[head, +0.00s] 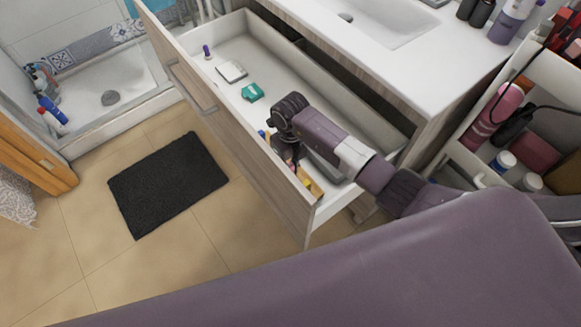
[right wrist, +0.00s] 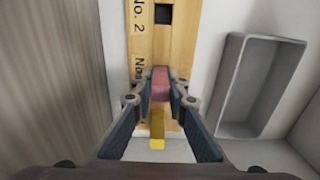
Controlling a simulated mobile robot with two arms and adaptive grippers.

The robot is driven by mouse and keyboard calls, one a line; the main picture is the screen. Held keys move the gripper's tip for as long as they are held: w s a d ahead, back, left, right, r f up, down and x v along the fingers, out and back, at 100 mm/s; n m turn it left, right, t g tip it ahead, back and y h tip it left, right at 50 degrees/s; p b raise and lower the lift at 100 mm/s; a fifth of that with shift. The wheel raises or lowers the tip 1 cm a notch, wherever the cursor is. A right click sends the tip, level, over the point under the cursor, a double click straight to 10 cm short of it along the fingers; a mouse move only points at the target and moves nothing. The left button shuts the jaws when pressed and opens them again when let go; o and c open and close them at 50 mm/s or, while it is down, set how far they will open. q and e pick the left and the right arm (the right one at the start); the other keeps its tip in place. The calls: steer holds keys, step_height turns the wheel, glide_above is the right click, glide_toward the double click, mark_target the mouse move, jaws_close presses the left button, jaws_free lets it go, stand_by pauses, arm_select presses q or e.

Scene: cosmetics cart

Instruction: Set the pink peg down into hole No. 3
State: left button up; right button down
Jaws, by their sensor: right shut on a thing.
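In the right wrist view my right gripper (right wrist: 160,88) is shut on the pink peg (right wrist: 160,82), with a fingertip on each side. The peg is over the wooden board (right wrist: 179,40), beside the partly covered second label; its lower end is hidden, so I cannot tell whether it is in a hole. The label "No. 2" and an empty square hole (right wrist: 163,14) show farther up the board. A yellow peg (right wrist: 157,130) stands nearer the camera. In the head view my right gripper (head: 293,160) reaches into the open drawer, over the board (head: 311,182). My left gripper is not in view.
The drawer's front panel (head: 235,150) stands close beside the gripper. A grey tray (right wrist: 233,90) lies right of the board. A green item (head: 252,92) and a white item (head: 231,71) lie farther back in the drawer. A cart (head: 465,160) with bottles stands at right.

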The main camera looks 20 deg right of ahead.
steer(key=c, duration=1.9)
jaws_free()
step_height(320, 180, up, 12)
steer(key=shift+r+p, duration=0.15)
steer(key=shift+p, duration=0.15)
